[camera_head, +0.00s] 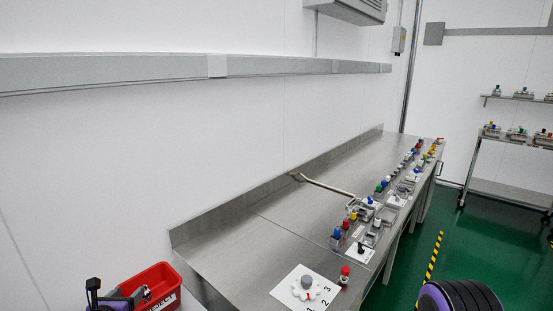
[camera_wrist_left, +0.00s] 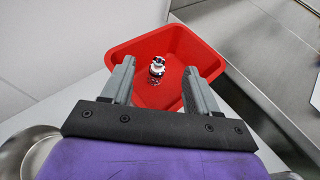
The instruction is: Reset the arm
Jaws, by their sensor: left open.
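My left gripper (camera_wrist_left: 160,90) is open, its two grey fingers spread over a red bin (camera_wrist_left: 142,49). A small shiny metal part (camera_wrist_left: 157,66) lies in the bin. It appears between the fingers in the wrist view, and neither finger appears to touch it. In the head view the left gripper (camera_head: 120,297) is at the lower left, beside and partly over the red bin (camera_head: 168,274); its fingertips are hard to make out there. My right gripper is not in view.
A steel bench (camera_head: 225,232) with a raised back edge runs along the white wall. A white card (camera_head: 289,294) with numbers and a white-grey fitting (camera_head: 306,285) lies near its front. Several coloured-capped parts line the right edge. A rack (camera_head: 500,165) stands beyond the green floor.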

